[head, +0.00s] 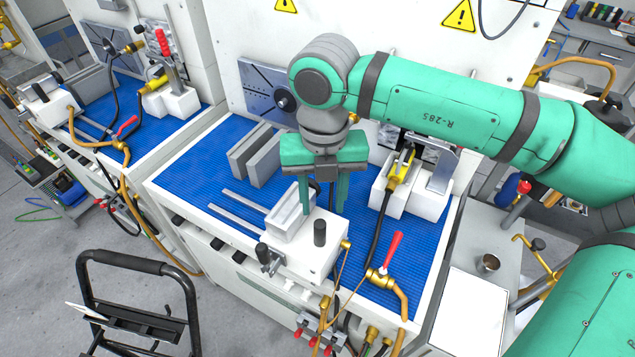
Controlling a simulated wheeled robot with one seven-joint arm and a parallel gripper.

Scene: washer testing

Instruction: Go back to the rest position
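My gripper (323,205) hangs from my green arm, pointing down over the front part of the blue-matted workbench (195,178). Its two green fingers stand apart, and I see nothing held between them. The fingers overlap the white fixture block (310,250) at the bench's front. I cannot tell from this one view how far above or behind the block the tips are. Part of the block's back and the mat behind it are hidden by the gripper.
Grey plates (262,158) stand on the mat left of my gripper. A white fixture with a yellow connector (399,172) is to the right. A red-handled valve (388,258) stands at the front. A black-framed cart (140,310) is on the floor at lower left.

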